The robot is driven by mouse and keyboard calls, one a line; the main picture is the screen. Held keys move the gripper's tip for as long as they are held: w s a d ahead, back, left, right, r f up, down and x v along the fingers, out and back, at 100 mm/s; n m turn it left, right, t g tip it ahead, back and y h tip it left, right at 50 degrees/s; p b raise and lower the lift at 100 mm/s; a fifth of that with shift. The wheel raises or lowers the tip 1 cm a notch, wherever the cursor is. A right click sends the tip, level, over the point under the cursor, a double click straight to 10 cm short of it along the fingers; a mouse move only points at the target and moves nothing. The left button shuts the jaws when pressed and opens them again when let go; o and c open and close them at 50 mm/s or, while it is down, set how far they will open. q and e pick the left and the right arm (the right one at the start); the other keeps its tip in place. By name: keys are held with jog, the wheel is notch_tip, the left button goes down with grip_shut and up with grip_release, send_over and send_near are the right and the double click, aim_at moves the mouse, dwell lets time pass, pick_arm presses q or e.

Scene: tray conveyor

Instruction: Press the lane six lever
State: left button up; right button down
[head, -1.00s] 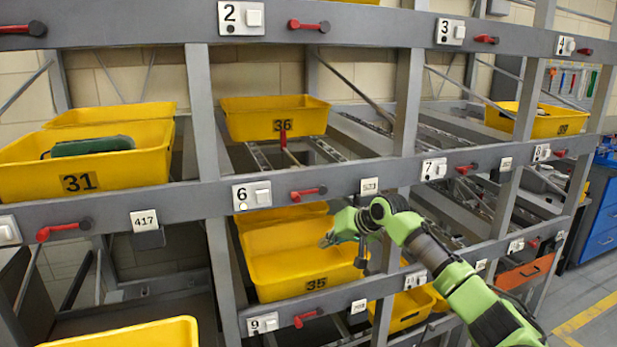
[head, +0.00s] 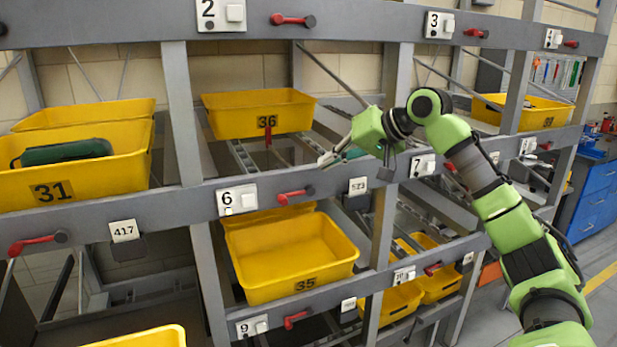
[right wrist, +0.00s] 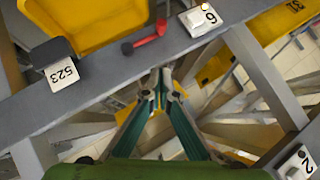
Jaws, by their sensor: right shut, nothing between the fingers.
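The lane six lever (head: 292,196) is a red handle on a dark round pivot. It sits on the grey middle rail, right of the white "6" label (head: 238,199). My right gripper (head: 328,160) is shut and empty, up and to the right of the lever in the head view, apart from it. The right wrist view shows the lever (right wrist: 150,39) and the "6" label (right wrist: 198,19) upside down beyond the closed fingertips (right wrist: 165,88). My left gripper is not in view.
The yellow tray 36 (head: 222,122) is above the rail and tray 35 (head: 240,285) below it. A "523" tag (head: 358,187) hangs on the rail right of the lever. The lane seven label (head: 422,166) is partly near my right arm. Grey uprights divide the lanes.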

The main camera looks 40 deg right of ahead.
jog(key=p, duration=0.3)
send_near(284, 194)
jog(key=w+r, duration=0.1)
jog(key=w, duration=0.2)
jog(key=f, duration=0.1)
jog(key=w+a+f, duration=0.1)
jog(key=f, duration=0.1)
jog(key=shift+w+f+p, duration=0.1)
jog(key=shift+w+p, duration=0.1)
jog(key=shift+p, duration=0.1)
jog(key=shift+a+f, duration=0.3)
jog(key=shift+f, duration=0.2)
jog(key=shift+d, duration=0.1)
